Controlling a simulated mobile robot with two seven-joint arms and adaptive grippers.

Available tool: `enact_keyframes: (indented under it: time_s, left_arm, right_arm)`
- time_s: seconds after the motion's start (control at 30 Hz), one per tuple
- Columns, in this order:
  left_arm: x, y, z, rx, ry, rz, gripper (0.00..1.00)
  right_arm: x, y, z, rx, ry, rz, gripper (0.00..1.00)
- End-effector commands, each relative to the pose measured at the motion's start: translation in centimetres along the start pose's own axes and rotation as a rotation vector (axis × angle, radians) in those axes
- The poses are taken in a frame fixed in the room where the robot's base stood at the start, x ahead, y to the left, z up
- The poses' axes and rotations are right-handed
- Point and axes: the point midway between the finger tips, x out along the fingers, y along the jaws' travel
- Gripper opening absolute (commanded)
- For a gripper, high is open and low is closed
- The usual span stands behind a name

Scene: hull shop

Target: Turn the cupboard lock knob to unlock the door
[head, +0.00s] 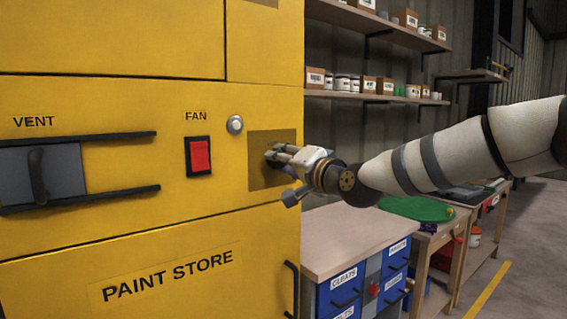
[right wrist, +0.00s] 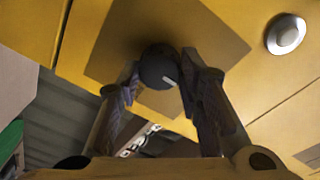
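The cupboard lock knob (right wrist: 160,68) is round and dark with a short white mark on its lower right edge. It sits on a brown square plate (right wrist: 196,32) on the yellow cupboard. In the head view the plate (head: 260,178) is near the cupboard's right edge, and my gripper hides the knob. My right gripper (head: 275,155) reaches in from the right to the plate. In the right wrist view the fingers of this gripper (right wrist: 161,78) lie on both sides of the knob and appear to touch it. My left gripper is out of view.
On the cupboard (head: 130,245) are a round silver button (head: 235,124), a red FAN switch (head: 199,155), a VENT slider (head: 40,175) between black rails and a black door handle (head: 292,290). A workbench with blue drawers (head: 345,290) stands below my right arm.

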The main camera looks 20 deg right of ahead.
Motion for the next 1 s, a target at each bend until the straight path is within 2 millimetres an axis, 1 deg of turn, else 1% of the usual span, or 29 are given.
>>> enact_keyframes:
  time_s: [0.27, 0.47, 0.67, 1.0]
  left_arm:
    - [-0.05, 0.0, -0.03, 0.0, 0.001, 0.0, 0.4]
    - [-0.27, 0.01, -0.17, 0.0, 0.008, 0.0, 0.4]
    - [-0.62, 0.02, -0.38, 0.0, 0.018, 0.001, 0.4]
    - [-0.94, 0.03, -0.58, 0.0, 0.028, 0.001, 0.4]
  right_arm:
    - [-0.01, -0.08, -0.03, 0.014, 0.0, 0.0, 0.05]
    - [-0.04, -0.12, -0.06, 0.093, -0.004, 0.006, 0.05]
    - [-0.05, -0.2, -0.15, 0.249, -0.011, 0.016, 0.05]
    - [-0.02, -0.13, -0.14, 0.572, -0.029, 0.041, 0.05]
